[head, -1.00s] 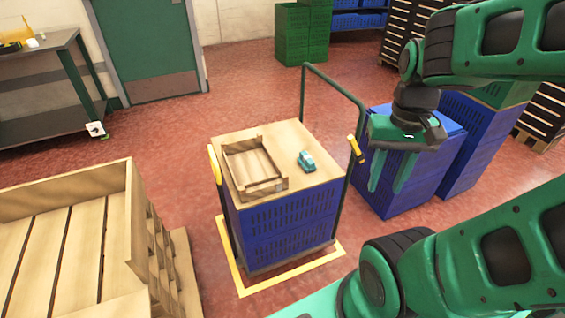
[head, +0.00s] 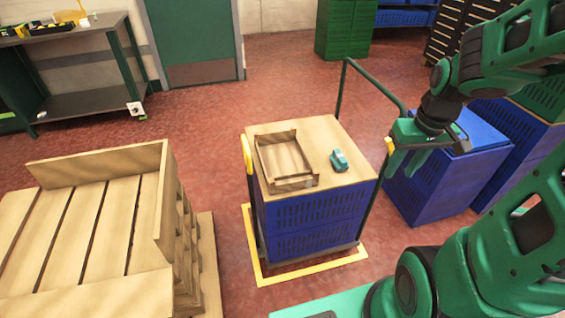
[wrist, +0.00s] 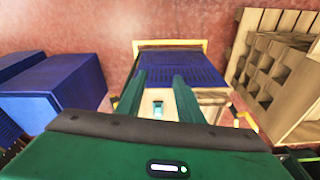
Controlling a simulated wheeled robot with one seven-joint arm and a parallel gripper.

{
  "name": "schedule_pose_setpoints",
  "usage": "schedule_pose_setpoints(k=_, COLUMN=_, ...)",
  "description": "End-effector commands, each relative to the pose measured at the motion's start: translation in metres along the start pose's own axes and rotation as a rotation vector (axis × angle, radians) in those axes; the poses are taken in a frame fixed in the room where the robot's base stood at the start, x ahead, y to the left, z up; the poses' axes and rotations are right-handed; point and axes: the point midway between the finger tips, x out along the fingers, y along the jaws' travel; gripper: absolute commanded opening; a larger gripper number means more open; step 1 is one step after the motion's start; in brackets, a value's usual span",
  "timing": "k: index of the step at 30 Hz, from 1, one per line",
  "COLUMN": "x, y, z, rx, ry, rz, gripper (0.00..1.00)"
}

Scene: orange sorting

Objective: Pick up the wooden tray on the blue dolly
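The shallow wooden tray (head: 284,157) lies flat on the left part of the wooden top of the blue dolly (head: 312,212) in the head view. The dolly has stacked blue crate sides and a dark green handle at the back. My gripper (head: 403,168) is to the right of the dolly top, pointing down, apart from the tray. In the wrist view my gripper (wrist: 159,76) shows two green fingers spread apart with nothing between them. The dolly's blue side (wrist: 195,70) shows beyond them. The tray is hard to make out there, partly hidden by the gripper.
A teal object (head: 339,160) sits right of the tray on the dolly top. Yellow-tipped posts (head: 247,153) stand at the dolly's sides. A large wooden crate (head: 85,225) is at left, blue crates (head: 440,185) at right. Red floor is open behind the dolly.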

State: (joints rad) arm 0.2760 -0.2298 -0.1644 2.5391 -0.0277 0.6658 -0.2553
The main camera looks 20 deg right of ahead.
Motion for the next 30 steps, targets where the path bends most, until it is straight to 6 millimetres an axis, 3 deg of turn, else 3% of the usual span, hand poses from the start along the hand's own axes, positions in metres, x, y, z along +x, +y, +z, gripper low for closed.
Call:
schedule_pose_setpoints(k=6, x=0.06, y=-0.032, z=-0.069, rx=-0.238, ry=0.13, rz=-0.08, gripper=0.34)
schedule_pose_setpoints(k=15, x=0.133, y=-0.088, z=-0.144, rx=-0.447, ry=0.371, rz=-0.208, gripper=0.34)
schedule_pose_setpoints(k=23, x=0.183, y=-0.127, z=-0.192, rx=-0.485, ry=0.607, rz=-0.279, gripper=0.34)
schedule_pose_setpoints(k=30, x=0.219, y=-0.137, z=-0.223, rx=-0.408, ry=0.795, rz=-0.268, gripper=0.34)
